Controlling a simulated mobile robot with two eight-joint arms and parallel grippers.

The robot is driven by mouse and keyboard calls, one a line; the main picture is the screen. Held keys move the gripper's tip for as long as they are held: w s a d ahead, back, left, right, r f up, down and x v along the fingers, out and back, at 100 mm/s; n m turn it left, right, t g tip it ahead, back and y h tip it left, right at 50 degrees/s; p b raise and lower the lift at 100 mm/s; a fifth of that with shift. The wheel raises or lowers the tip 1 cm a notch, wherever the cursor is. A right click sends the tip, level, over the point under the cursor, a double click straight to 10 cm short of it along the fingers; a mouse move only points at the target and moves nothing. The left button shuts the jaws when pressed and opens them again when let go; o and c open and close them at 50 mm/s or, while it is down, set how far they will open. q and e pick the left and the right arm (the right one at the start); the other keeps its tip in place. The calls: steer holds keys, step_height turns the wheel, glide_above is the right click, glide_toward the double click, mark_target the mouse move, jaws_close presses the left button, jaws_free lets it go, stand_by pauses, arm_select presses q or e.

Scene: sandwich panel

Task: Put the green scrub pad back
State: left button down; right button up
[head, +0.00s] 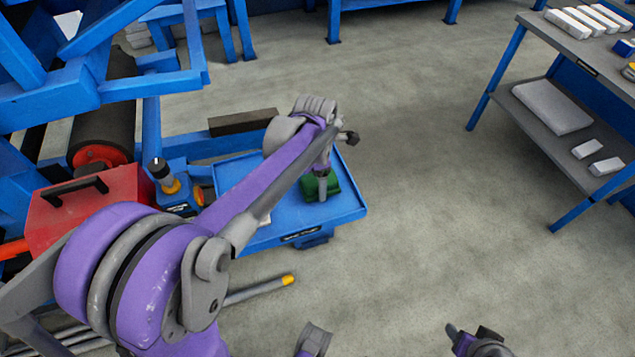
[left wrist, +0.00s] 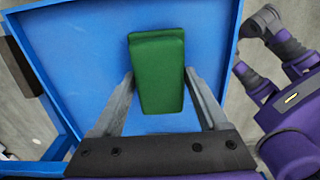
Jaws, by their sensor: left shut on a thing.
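The green scrub pad (head: 328,186) is a dark green block over the blue tray (head: 350,209). In the left wrist view the pad (left wrist: 160,85) lies between the two grey fingers of my left gripper (left wrist: 160,76), with a finger against each long side. In the head view my left gripper (head: 322,185) points down onto the pad and hides part of it. It is shut on the pad. I cannot tell whether the pad touches the tray floor. Parts of my right arm show at the bottom edge of the head view; its jaw state is unclear.
A red toolbox (head: 70,212) and a blue device with a black knob (head: 172,187) stand left of the tray. A brown bar (head: 243,122) lies behind it. A blue-legged workbench (head: 597,50) stands at the right. The floor between is clear.

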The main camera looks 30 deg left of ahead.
arm_select(q)
steer(key=shift+f, duration=0.25)
steer(key=shift+f, duration=0.1)
